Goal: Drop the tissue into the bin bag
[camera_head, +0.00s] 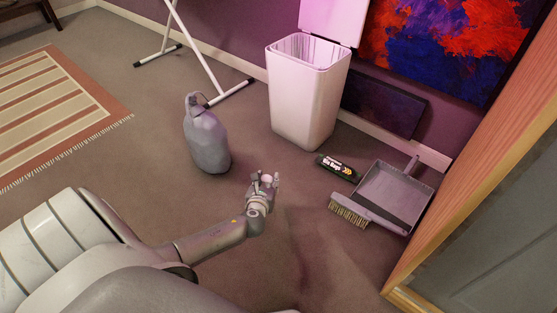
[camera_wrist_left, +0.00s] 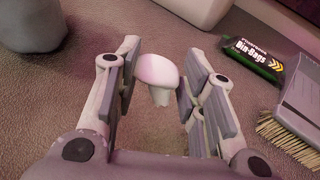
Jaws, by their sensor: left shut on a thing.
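My right gripper is not in view.
A grey bag-like object with a loop handle (camera_head: 207,142) stands left of the gripper. A black bin-bags roll (camera_head: 337,167), a dustpan (camera_head: 393,194) and a brush (camera_head: 351,211) lie to the right. A white-legged stand (camera_head: 190,45) is behind. Carpet between gripper and bin is clear.

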